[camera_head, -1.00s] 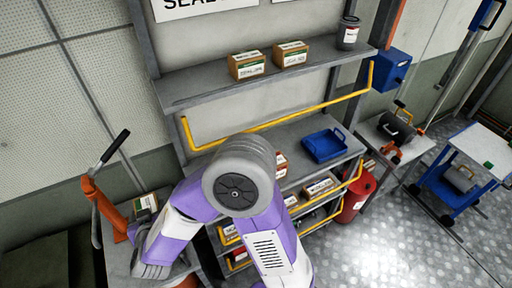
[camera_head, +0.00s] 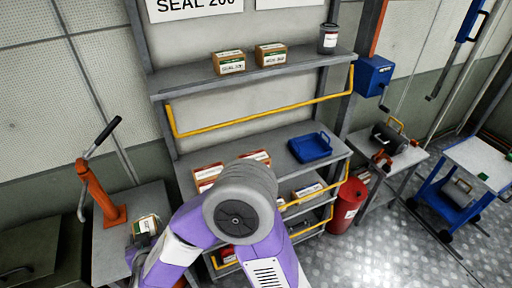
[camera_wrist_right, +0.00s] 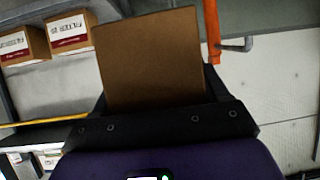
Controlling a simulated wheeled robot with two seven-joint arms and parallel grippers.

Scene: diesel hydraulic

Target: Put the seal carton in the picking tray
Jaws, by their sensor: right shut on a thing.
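My right gripper (camera_head: 145,240) is shut on a brown carton (camera_head: 147,224) with a pale, green-edged label. It is at the lower left of the head view, over or beside the grey bench; the gap is unclear. In the right wrist view the carton (camera_wrist_right: 150,60) shows a plain brown face between the dark fingers. The blue picking tray (camera_head: 311,147) lies on the rack's middle shelf, right of my arm, and looks empty. Two similar seal cartons, the left one (camera_head: 229,63) and the right one (camera_head: 271,54), stand on the upper shelf. My left gripper is out of view.
An orange hand pump (camera_head: 100,190) with a black lever stands on the bench near my right gripper. Yellow rails (camera_head: 260,115) cross the rack front. Other cartons (camera_head: 207,175) sit on the middle shelf behind my arm. A red drum (camera_head: 347,205) stands right of the rack.

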